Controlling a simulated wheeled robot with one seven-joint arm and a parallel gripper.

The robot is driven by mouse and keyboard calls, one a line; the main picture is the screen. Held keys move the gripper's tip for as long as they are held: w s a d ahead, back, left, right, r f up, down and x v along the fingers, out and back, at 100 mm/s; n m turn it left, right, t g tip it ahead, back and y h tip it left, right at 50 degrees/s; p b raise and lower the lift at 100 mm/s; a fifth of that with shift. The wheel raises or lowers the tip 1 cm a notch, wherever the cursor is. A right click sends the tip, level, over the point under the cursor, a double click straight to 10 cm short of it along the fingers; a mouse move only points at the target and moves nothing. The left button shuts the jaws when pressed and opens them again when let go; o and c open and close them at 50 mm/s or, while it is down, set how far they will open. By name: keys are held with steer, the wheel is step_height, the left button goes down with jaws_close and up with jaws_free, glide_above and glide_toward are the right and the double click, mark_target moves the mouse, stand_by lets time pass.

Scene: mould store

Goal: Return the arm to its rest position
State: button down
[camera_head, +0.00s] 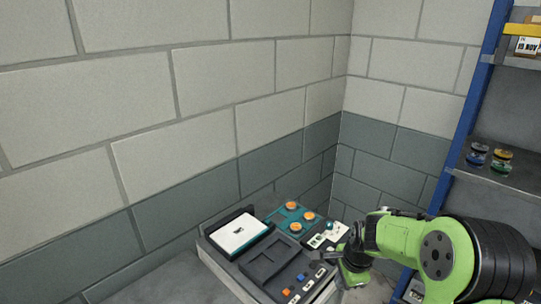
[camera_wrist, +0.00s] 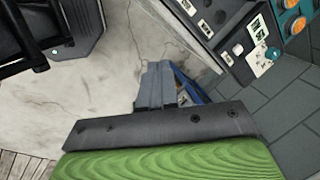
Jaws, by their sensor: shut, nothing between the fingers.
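My arm shows green and black at the lower right of the head view. My gripper is at its left end, beside the right edge of a control console (camera_head: 255,270); its fingertips are hard to make out there. In the wrist view my gripper (camera_wrist: 154,75) shows as two grey fingers pressed together, shut and empty, above a pale cracked floor. The console also shows at the top right of the wrist view (camera_wrist: 212,50), apart from the fingers.
The console carries orange knobs (camera_head: 293,206), a white screen (camera_head: 238,233) and small buttons. Block walls (camera_head: 200,90) meet in a corner behind it. A blue-framed shelf (camera_head: 465,120) with small spools (camera_head: 477,153) stands at the right, near my arm. Bare floor (camera_wrist: 80,100) lies below the gripper.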

steer(key=s+a+r+n+t+h, duration=0.1)
steer(key=s+a+r+n+h, duration=0.1)
steer(key=s+r+n, duration=0.8)
steer(key=s+r+n+t, duration=0.1)
steer(key=s+r+n, duration=0.2)
steer(key=s, duration=0.5)
steer(key=s+a+r+n+t+y, duration=0.1)
steer(key=s+r+n, duration=0.2)
steer(key=s, duration=0.5)
steer(key=shift+a+r, duration=0.3)
steer(key=shift+r, duration=0.1)
